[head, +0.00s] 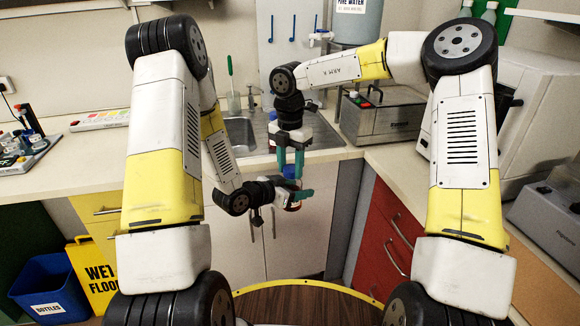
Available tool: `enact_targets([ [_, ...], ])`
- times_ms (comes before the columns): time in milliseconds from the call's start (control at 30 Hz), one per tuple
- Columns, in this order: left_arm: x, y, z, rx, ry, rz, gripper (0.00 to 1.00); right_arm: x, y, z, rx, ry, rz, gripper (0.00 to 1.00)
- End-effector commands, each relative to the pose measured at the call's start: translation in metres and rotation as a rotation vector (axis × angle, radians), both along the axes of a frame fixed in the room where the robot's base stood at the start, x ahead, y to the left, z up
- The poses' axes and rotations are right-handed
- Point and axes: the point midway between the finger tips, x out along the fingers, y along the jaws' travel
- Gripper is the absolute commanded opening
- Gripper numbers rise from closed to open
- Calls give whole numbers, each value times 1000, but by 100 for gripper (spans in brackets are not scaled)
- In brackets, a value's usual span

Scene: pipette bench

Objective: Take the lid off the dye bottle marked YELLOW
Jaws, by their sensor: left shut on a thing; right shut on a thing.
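A small dark bottle (293,206) is held in the air in front of the sink cabinet. My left gripper (294,193) comes in from the left and is shut around it. Its label is too small to read, and the fingers hide much of its body. My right gripper (290,171) points straight down from above and is shut on a blue lid (289,172) at the bottle's top. The lid is right over the bottle; I cannot tell whether it is still seated on the neck or apart from it.
A rack with small bottles (22,150) stands on the left counter. Behind the grippers are the sink (240,133) and a grey metal bath (385,120). A blue bin (55,290) and a yellow wet-floor sign (92,272) stand at lower left. Red drawers (385,240) are at right.

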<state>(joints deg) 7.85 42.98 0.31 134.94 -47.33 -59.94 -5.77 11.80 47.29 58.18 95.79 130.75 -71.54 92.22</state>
Motion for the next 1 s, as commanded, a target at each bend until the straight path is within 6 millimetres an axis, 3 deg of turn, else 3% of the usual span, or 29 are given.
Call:
enact_targets([
  [100,-3,-3,0,-1,1,-10,0,3,-1,1,5,-8,221,0],
  [233,-3,-4,0,-1,1,-11,0,3,-1,1,5,-8,375,0],
  [600,-4,-5,0,-1,2,-13,0,3,0,2,6,-11,427,0],
  [633,-4,-5,0,-1,2,-14,0,3,0,2,6,-11,427,45],
  [700,-4,-4,0,-1,2,-13,0,3,0,2,7,-10,427,59],
  [733,-3,-4,0,-1,1,-12,0,3,0,2,6,-8,427,63],
  [1000,-2,-2,0,-1,0,-6,0,1,-1,1,5,-3,427,63],
])
